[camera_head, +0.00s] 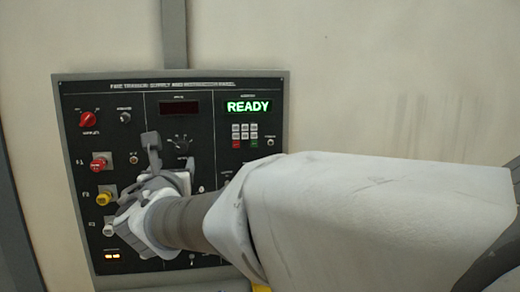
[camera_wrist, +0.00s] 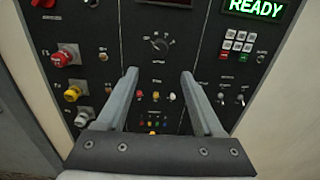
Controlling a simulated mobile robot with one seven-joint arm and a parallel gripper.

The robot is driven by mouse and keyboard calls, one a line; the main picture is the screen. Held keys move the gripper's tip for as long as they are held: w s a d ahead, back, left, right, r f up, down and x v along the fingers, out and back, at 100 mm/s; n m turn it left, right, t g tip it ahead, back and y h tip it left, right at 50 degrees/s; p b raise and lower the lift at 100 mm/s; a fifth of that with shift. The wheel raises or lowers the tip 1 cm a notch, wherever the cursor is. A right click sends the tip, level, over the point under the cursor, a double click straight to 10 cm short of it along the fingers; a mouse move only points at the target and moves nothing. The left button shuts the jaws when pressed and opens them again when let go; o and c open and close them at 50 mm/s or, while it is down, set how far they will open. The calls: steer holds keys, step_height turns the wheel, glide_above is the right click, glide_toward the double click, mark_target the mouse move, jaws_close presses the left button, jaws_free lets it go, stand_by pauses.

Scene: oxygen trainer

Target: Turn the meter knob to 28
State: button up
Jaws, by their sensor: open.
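A small dark rotary knob (camera_head: 180,142) with pale marks around it sits in the middle column of the black panel, below a dark display (camera_head: 179,108). It is likely the meter knob, but its label is too small to read. In the wrist view the knob (camera_wrist: 160,44) shows beyond my fingertips, a little above the gap between them. My gripper (camera_wrist: 158,74) is open and empty, its two fingers apart and pointing at the panel. In the head view my gripper (camera_head: 152,142) is left of and below the knob, in front of the panel. The knob's setting is not readable.
The panel (camera_head: 140,88) also bears a green READY display (camera_head: 248,106), a keypad (camera_head: 244,132), a red knob (camera_head: 88,118), and red (camera_head: 100,162) and yellow (camera_head: 105,196) knobs at left. Small coloured buttons (camera_wrist: 155,96) and toggle switches lie below the dark knob.

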mark_target(181, 149)
steer(key=x, duration=1.2)
steer(key=shift+d, duration=0.1)
steer(key=shift+c, duration=0.2)
jaws_close()
